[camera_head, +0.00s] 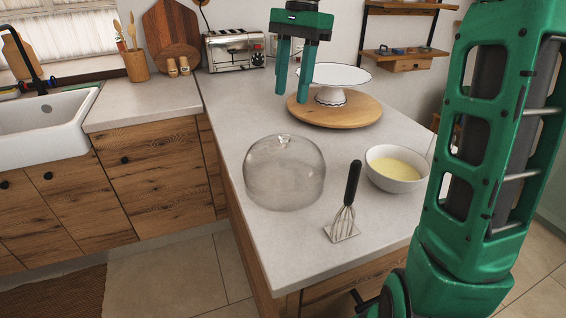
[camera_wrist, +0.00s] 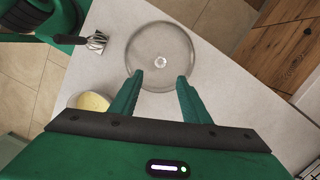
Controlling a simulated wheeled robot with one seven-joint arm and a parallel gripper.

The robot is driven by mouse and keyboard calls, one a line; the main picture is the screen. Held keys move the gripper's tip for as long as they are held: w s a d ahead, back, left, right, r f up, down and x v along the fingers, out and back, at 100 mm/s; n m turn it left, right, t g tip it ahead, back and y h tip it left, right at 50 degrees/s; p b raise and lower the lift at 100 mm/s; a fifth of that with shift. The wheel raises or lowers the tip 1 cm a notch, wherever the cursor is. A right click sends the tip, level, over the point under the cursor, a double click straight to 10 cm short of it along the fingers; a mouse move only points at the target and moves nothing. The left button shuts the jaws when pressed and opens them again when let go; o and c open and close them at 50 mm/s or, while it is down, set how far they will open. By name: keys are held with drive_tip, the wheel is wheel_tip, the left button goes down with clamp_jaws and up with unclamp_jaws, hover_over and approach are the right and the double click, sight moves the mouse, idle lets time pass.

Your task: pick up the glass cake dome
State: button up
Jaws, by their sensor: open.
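The glass cake dome (camera_head: 284,178) is clear, with a small knob on top. It stands upright on the pale countertop, near its left edge. In the wrist view the dome (camera_wrist: 160,45) shows from above as a clear circle, its knob near the middle. My gripper (camera_head: 294,92) points down above the counter, behind the dome in the head view, and is apart from it. In the wrist view its two fingers (camera_wrist: 158,78) are spread and empty, and their tips overlap the dome's near edge in the picture.
A whisk-like masher (camera_head: 345,212) and a bowl of yellow liquid (camera_head: 397,168) lie close right of the dome. A white cake stand (camera_head: 331,96) on a round wooden board (camera_head: 352,112) stands behind, near my gripper. A toaster (camera_head: 235,50) is at the back. Counter left of the board is clear.

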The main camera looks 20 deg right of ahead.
sight(285, 136)
drive_tip(key=shift+s+a+f, duration=0.1)
drive_tip(key=shift+a+f, duration=0.1)
drive_tip(key=shift+f, duration=1.1)
drive_tip(key=shift+s+a+f, duration=0.1)
drive_tip(key=shift+a+f, duration=0.1)
drive_tip(key=shift+f, duration=1.1)
drive_tip(key=shift+a+f, duration=0.2)
drive_tip(key=shift+f, duration=1.1)
drive_tip(key=shift+a+f, duration=0.2)
drive_tip(key=shift+f, duration=1.1)
drive_tip(key=c, duration=1)
